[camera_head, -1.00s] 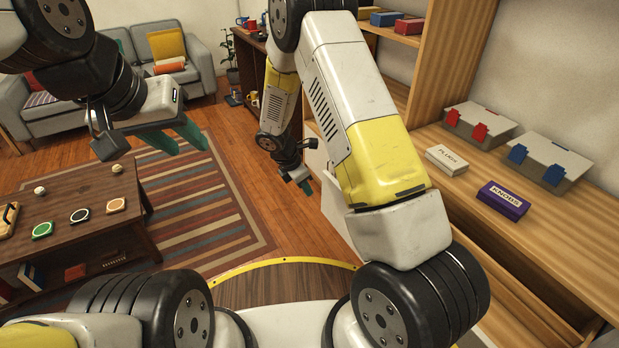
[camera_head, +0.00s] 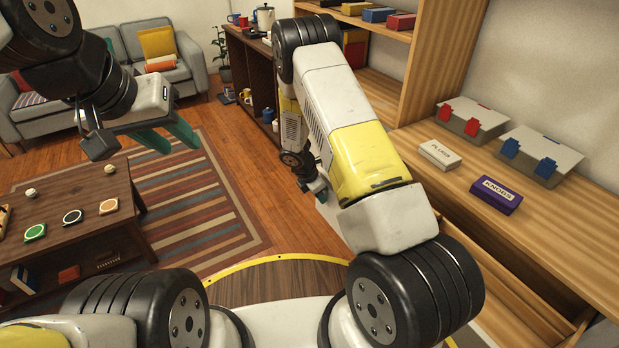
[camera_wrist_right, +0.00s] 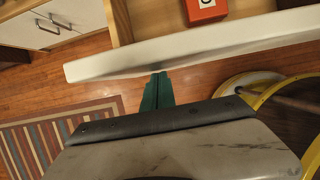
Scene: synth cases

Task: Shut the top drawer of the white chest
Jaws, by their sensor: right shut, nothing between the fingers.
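In the right wrist view the white front of an open drawer (camera_wrist_right: 200,45) crosses the picture, with a wooden inside behind it. A red box (camera_wrist_right: 205,8) lies in the drawer. My right gripper (camera_wrist_right: 158,78) is shut and empty, its green fingertips at the outer side of the white front; I cannot tell whether they touch. In the head view a bit of the white drawer front (camera_head: 331,222) shows beside my right gripper (camera_head: 318,190); my right arm hides most of the chest. My left gripper (camera_head: 180,143) is open and empty, far left above the rug.
A wooden counter (camera_head: 560,235) on the right holds a plugs box (camera_head: 439,154) and a purple knobs box (camera_head: 496,195). A low dark table (camera_head: 80,215) stands at left by a striped rug (camera_head: 195,205). White fronts with handles (camera_wrist_right: 50,28) show in the wrist view.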

